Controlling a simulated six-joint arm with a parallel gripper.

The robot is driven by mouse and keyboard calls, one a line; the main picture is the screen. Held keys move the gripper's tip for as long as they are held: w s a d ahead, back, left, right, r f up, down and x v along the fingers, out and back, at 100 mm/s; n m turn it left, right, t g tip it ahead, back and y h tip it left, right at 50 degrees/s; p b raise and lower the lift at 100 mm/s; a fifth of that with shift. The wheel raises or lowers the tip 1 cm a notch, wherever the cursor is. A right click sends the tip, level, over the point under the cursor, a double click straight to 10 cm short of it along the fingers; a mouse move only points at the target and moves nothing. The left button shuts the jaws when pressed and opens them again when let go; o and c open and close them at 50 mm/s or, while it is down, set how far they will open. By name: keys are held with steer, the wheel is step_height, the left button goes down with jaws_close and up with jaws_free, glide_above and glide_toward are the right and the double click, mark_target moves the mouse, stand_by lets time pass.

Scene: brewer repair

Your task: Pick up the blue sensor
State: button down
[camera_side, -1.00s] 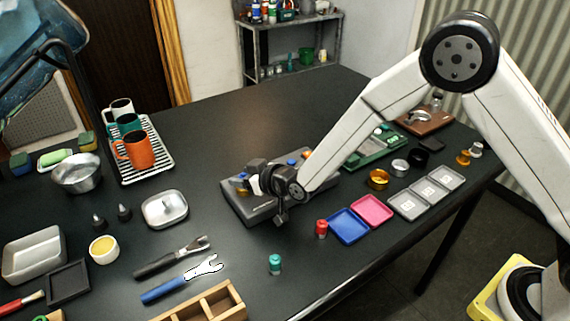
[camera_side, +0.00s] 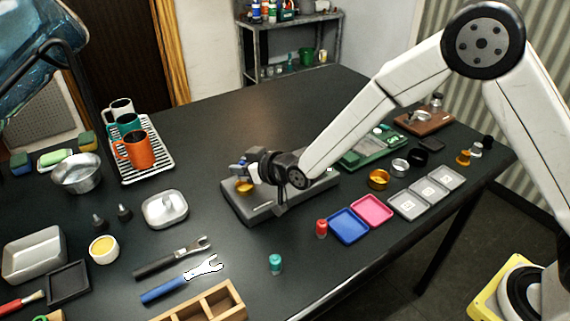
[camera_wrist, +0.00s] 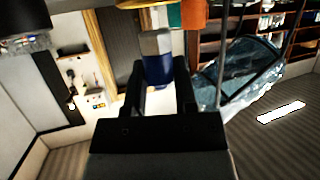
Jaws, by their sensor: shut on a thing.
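The blue sensor, a small block with a blue body and a pale grey end, is between my gripper's dark fingers in the wrist view (camera_wrist: 157,70). My gripper (camera_wrist: 158,82) is shut on it. In the side view my gripper (camera_side: 249,170) points left above the grey brewer base (camera_side: 262,207). The sensor is small and partly hidden there by the fingers and wrist. A gold round part (camera_side: 244,187) shows on the base just below the gripper.
A blue tray (camera_side: 348,226), a pink tray (camera_side: 372,210) and a red-capped part (camera_side: 321,228) lie right of the base. A green board (camera_side: 365,150) lies behind my arm. A rack with mugs (camera_side: 155,165) stands at the left. The table behind the base is clear.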

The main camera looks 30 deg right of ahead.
steer(key=r+v, duration=0.1)
steer(key=v, duration=0.7)
steer(key=w+r+v, duration=0.1)
steer(key=r+v, duration=0.1)
steer(key=v, duration=0.6)
steer(key=shift+a+r, duration=0.25)
steer(key=shift+r, duration=0.1)
steer(key=shift+s, duration=0.15)
steer(key=shift+d, duration=0.1)
